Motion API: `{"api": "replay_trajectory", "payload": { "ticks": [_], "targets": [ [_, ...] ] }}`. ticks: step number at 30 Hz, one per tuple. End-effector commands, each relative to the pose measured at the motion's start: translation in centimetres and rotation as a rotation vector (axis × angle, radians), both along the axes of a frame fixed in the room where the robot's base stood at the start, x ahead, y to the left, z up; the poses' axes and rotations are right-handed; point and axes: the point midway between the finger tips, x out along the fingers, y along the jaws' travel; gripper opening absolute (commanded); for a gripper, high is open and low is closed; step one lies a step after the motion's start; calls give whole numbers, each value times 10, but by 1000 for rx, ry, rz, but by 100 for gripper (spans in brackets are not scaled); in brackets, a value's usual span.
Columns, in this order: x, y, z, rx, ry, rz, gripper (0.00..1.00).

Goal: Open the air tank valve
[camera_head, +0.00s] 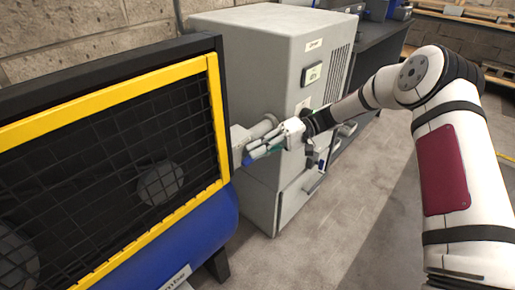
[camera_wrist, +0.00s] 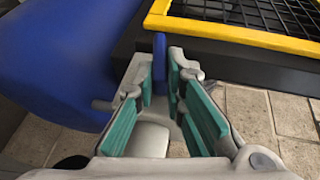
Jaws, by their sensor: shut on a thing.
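The blue air tank (camera_head: 195,245) lies under the yellow-framed guard in the head view. It also fills the upper left of the wrist view (camera_wrist: 60,60). My gripper (camera_head: 254,153) is beside the right end of the guard and tank. In the wrist view, my gripper's green-padded fingers (camera_wrist: 160,82) are closed around a narrow blue valve handle (camera_wrist: 159,52). A small blue bit of the handle shows at the fingertips in the head view (camera_head: 247,160). The valve body is mostly hidden by the fingers.
A black mesh guard with a yellow frame (camera_head: 215,115) stands over the tank. A grey cabinet (camera_head: 265,60) with a small display stands just behind my gripper. A dark bench (camera_head: 370,50) is farther back. The floor (camera_head: 320,240) in front of the cabinet is clear.

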Motion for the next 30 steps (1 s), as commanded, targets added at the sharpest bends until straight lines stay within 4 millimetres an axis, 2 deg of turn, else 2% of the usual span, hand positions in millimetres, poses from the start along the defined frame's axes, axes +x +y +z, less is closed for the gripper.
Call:
{"api": "replay_trajectory", "payload": {
  "ticks": [12, 29, 30],
  "targets": [
    [0, 0, -6, 123, 159, 0, 0],
    [0, 0, -6, 141, 183, 1, 0],
    [0, 0, -6, 141, 183, 1, 13]
  ]
}}
